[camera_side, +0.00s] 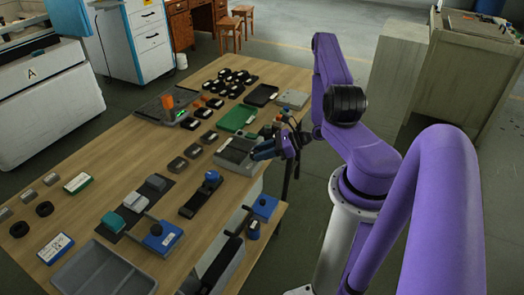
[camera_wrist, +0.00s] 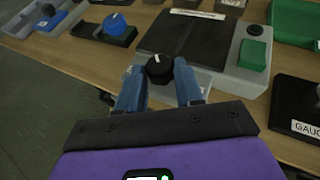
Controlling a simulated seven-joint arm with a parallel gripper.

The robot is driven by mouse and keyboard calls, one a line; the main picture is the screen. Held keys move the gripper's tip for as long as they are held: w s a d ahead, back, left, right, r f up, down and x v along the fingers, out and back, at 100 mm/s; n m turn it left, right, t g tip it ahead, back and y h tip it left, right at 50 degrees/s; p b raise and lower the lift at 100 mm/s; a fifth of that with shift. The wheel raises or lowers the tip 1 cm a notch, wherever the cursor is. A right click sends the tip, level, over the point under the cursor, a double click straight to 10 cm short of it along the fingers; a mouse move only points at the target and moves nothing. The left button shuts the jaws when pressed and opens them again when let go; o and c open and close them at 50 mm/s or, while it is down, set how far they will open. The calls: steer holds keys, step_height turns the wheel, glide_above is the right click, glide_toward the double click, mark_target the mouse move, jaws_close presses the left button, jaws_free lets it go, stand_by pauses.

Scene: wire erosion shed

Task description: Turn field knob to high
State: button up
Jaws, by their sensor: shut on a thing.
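The black knob (camera_wrist: 159,69) sits between the fingertips of my gripper (camera_wrist: 160,84) in the wrist view, and the gripper is shut on it. A short white pointer line on the knob's top points away from my wrist. The knob is at the near edge of a grey unit (camera_wrist: 234,80) with a dark top panel, a green block and a black button. I cannot read any scale around the knob. In the side view my gripper (camera_side: 266,150) is at the right edge of the grey unit (camera_side: 234,160) and hides the knob.
A black base with a blue knob (camera_wrist: 122,27) stands left of the unit in the wrist view. A dark gauge block (camera_wrist: 298,110) is to the right. In the side view, several blocks and trays crowd the wooden table (camera_side: 125,190); a grey bin (camera_side: 100,275) sits at the front.

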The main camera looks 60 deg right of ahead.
steer(key=m+h, duration=0.2)
steer(key=a+m+t+h, duration=0.1)
steer(key=m+h, duration=0.3)
steer(key=h, duration=0.1)
steer(key=shift+s+a+t, duration=0.25)
steer(key=shift+a+t, duration=0.05)
steer(key=shift+a, duration=0.05)
steer(key=m+h, duration=0.3)
steer(key=shift+w+a+h, duration=0.1)
steer(key=shift+a+h, duration=0.2)
steer(key=shift+w+a+m+g+h, duration=0.1)
steer(key=shift+a+m+g+h, duration=0.1)
steer(key=shift+m+g+h, duration=0.75)
steer(key=shift+m+h, duration=0.55)
steer(key=shift+m, duration=0.1)
steer(key=o, duration=0.8)
steer(key=shift+c, duration=0.2)
steer(key=v, duration=0.7)
steer(key=shift+a+r, duration=0.15)
